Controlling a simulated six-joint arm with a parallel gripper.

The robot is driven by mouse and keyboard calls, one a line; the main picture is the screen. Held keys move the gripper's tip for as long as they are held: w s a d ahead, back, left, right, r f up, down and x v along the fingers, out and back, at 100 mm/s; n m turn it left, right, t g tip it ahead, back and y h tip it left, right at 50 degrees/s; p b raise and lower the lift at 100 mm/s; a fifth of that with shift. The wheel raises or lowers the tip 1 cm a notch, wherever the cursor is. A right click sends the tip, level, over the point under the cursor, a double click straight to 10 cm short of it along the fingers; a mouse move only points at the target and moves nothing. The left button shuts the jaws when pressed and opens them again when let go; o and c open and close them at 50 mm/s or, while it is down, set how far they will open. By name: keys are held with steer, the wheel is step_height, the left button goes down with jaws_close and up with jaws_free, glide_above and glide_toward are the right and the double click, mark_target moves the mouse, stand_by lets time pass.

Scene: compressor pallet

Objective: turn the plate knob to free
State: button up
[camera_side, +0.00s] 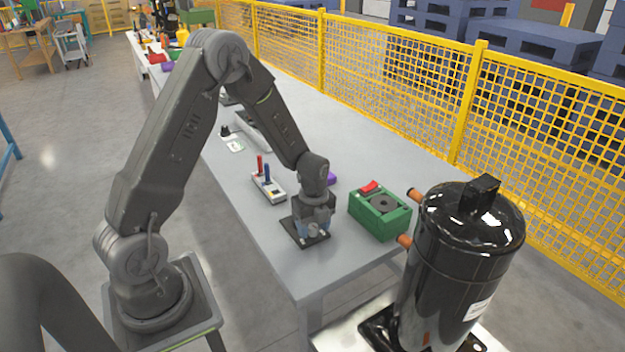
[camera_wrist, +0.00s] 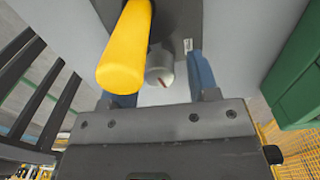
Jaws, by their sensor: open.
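The dark plate (camera_side: 296,236) lies on the grey table under my gripper (camera_side: 311,226). A small grey knob (camera_side: 314,231) shows at the plate, and in the wrist view the knob (camera_wrist: 160,72) has a short orange-red mark on its face. My gripper (camera_wrist: 163,78) has two blue fingers, spread apart, with the knob seen between them and a gap on the right side. A yellow cylinder (camera_wrist: 126,50) stands close to the camera and covers part of the left finger. Whether a finger touches the knob cannot be told.
A green box (camera_side: 382,220) with a red switch and a black dial stands right of my gripper. A box with red and blue levers (camera_side: 270,190) is at left. A black compressor (camera_side: 462,255) stands at front right. A yellow fence (camera_side: 470,100) runs behind the table.

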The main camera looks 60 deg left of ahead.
mark_target(313, 226)
steer(key=shift+r+m, duration=0.2)
steer(key=shift+m, duration=0.5)
step_height(313, 226, up, 14)
steer(key=n, duration=0.7)
step_height(313, 226, down, 14)
steer(key=shift+s+a+f, duration=0.1)
steer(key=m, duration=0.2)
steer(key=shift+m, duration=0.4)
step_height(313, 226, up, 14)
steer(key=n, duration=0.3)
